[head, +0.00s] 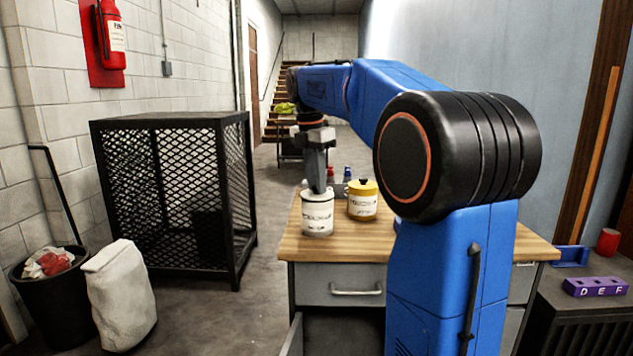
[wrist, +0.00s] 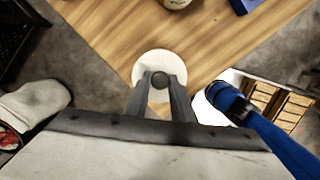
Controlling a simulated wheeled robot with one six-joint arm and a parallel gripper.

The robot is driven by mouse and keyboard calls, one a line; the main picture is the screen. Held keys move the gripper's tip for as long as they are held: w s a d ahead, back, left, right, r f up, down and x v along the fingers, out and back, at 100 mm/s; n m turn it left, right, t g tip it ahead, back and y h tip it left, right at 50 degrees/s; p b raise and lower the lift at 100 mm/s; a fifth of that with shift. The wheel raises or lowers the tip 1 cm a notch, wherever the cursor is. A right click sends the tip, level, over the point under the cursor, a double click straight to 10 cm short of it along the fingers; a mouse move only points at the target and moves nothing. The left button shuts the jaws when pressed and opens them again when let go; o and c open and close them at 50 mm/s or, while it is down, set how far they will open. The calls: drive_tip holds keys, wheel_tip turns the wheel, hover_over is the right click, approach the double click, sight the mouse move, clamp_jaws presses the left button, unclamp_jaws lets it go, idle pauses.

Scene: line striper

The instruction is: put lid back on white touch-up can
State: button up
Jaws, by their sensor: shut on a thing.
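The white touch-up can (head: 317,217) stands upright near the front left corner of the wooden bench top. My gripper (head: 316,190) points down directly over it. In the wrist view my gripper (wrist: 159,82) is shut on the dark knob of a round white lid (wrist: 157,59). The lid (head: 316,194) shows in the head view at the can's top, in line with the rim. I cannot tell whether it is fully seated or a little above. In the wrist view the lid hides the can beneath.
A yellow can (head: 362,204) with a dark knob stands just right of the white can. Small red and blue bottles (head: 347,174) are behind. The bench top (head: 295,244) is clear at its front left. A black mesh cage (head: 180,190) stands left of the bench.

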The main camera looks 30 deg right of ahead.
idle(0.4)
drive_tip(key=o, duration=1.6)
drive_tip(key=shift+r, duration=0.1)
drive_tip(key=shift+r, duration=3.4)
drive_tip(key=shift+c, duration=0.4)
clamp_jaws()
drive_tip(key=shift+f, duration=3)
